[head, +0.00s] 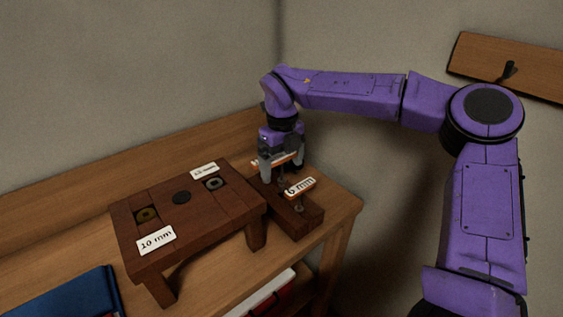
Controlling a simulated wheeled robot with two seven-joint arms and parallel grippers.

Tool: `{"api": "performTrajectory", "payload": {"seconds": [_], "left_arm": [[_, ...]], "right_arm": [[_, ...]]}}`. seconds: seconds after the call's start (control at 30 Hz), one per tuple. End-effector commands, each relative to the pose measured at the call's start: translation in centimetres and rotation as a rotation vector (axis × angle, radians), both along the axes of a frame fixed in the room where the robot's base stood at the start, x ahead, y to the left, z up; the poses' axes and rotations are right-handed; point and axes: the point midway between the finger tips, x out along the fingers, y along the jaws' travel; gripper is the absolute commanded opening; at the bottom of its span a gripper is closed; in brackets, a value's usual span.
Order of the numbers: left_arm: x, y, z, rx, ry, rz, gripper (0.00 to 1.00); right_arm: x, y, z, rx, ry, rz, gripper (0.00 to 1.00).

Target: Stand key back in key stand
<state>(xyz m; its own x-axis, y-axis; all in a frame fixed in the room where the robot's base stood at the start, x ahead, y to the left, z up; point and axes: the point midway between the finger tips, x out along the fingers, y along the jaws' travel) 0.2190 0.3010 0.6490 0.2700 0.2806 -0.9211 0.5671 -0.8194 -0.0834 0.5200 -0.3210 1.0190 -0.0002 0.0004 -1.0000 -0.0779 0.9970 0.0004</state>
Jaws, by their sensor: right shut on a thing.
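A dark brown wooden block (310,222), which looks like the key stand, sits at the right end of the bench. A key with a white, orange-edged tag (301,187) marked "6 mm" stands upright at it; its thin metal shank shows below the tag. My right gripper (280,176) points down over the back part of the block and is shut on another key with a white and orange tag (291,159). The fingers hide most of this key. I cannot tell whether its lower end touches the block. My left gripper is not in view.
Left of the block stands a low dark wooden stool-like rack (190,222) with round fittings and labels, one "10 mm" (157,240). A blue item (80,293) lies front left. The wall is close behind. A wooden board with a hook (508,70) hangs upper right.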

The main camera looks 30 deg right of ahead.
Motion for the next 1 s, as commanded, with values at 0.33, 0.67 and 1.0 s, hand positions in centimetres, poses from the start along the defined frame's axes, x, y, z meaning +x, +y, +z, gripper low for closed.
{"api": "performTrajectory", "payload": {"seconds": [0.33,0.67,1.0], "left_arm": [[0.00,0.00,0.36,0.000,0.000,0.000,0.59],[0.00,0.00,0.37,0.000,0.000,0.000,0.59],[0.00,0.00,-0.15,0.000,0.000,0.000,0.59]], "right_arm": [[-0.01,0.00,0.12,0.001,0.001,0.000,0.63],[0.00,0.00,-0.03,0.001,0.000,0.000,0.63],[-0.01,0.00,-0.82,0.001,0.001,0.000,0.63]]}}
